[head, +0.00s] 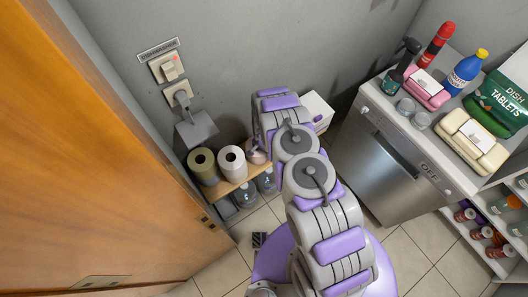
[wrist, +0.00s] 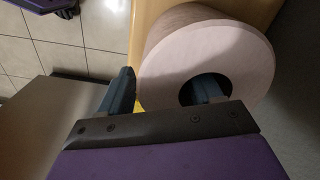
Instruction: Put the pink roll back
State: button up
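The pink roll (wrist: 207,50) is large in the wrist view, its open end facing the camera, and it appears to stand on a wooden shelf (wrist: 147,16). My gripper (wrist: 160,90) straddles the roll's wall: one finger is outside its left side, the other is in the core hole. The fingers are apart, with a small dark gap beside the inner one; firm contact does not show. In the head view the pink roll (head: 256,154) is mostly hidden behind my arm, at the right of the shelf (head: 228,187). My gripper is hidden there.
An olive roll (head: 204,167) and a white roll (head: 232,164) stand left of the pink one. Bottles (head: 244,194) sit below the shelf. A wooden door (head: 100,150) is at left. A counter with a dishwasher (head: 378,168) is at right.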

notch_tip(320, 180, up, 29)
jog(key=s+d+n+p, duration=0.1)
jog(key=d+n+p, duration=0.1)
jog(key=s+d+r+n, duration=0.1)
jog(key=s+d+r, duration=0.1)
jog(key=s+r, duration=0.35)
jog(key=s+d+r+n, duration=0.1)
jog(key=s+r, duration=0.1)
jog(key=r, duration=0.7)
jog(key=s+d+r+n, duration=0.1)
jog(key=s+d+r, duration=0.1)
jog(key=s+r, duration=0.3)
jog(key=s+d+r+n+g, duration=0.1)
jog(key=s+d+r, duration=0.2)
jog(key=s, duration=1.1)
jog(key=s+d+r, duration=0.3)
jog(key=s+r, duration=0.5)
jog(key=s, duration=0.1)
jog(key=shift+s+d+n+g, duration=0.2)
jog(key=shift+s+n+g, duration=0.1)
jog(key=shift+n+g, duration=0.1)
notch_tip(320, 180, down, 4)
jog(key=b, duration=0.4)
jog(key=shift+r, duration=0.25)
